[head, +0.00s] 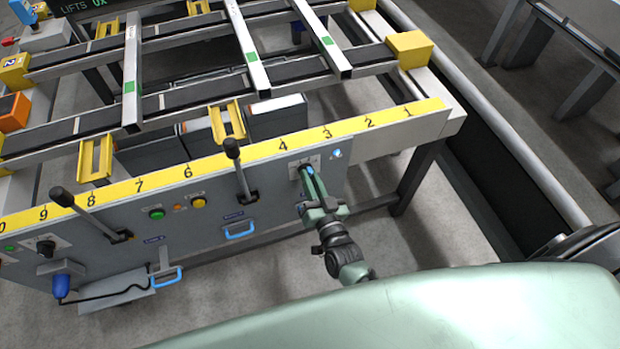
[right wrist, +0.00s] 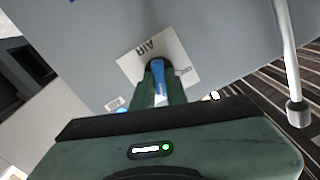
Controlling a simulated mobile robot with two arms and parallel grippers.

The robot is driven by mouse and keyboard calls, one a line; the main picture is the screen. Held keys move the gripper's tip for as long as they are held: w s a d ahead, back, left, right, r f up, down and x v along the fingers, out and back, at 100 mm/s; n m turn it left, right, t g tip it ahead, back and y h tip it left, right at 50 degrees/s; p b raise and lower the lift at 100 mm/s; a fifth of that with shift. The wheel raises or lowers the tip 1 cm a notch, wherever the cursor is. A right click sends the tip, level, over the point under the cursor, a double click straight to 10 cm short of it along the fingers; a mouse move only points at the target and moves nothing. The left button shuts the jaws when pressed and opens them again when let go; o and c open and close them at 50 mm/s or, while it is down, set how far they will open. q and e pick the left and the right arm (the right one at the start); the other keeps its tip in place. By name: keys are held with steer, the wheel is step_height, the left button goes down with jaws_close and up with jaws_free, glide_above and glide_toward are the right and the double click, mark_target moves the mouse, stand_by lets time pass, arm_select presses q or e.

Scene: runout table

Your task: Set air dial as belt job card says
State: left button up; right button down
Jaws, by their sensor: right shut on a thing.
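The air dial's white plate (head: 293,165) is on the grey front panel, below the yellow scale between 3 and 4. In the right wrist view the plate (right wrist: 136,63) reads AIR, with more lettering on its right partly covered. The dial's knob (right wrist: 158,70) shows blue and dark between my fingers. My right gripper (head: 309,175) reaches the plate and is shut on the knob; it also shows in the right wrist view (right wrist: 160,85). The fingers hide most of the dial's marks, so I cannot read its setting. I cannot make out a job card. My left gripper is not in view.
Two black-knobbed levers (head: 240,170) (head: 90,213) stick out from the panel left of the dial. Green (head: 157,213) and yellow (head: 199,202) buttons and blue handles (head: 240,230) are also there. A dark display (head: 105,8) starts with LIFTS. Floor right of the table leg is open.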

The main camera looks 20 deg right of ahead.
steer(key=shift+d+f+m+b, duration=0.1)
steer(key=shift+m+b, duration=0.25)
steer(key=shift+m, duration=1.45)
steer(key=shift+f+m+b, duration=0.1)
steer(key=shift+m+b, duration=0.25)
steer(key=shift+m, duration=1.45)
steer(key=c, duration=1.4)
jaws_free()
steer(key=shift+c, duration=0.2)
steer(key=shift+s, duration=0.1)
steer(key=s, duration=0.7)
steer(key=shift+s+d, duration=0.15)
steer(key=shift+s, duration=0.2)
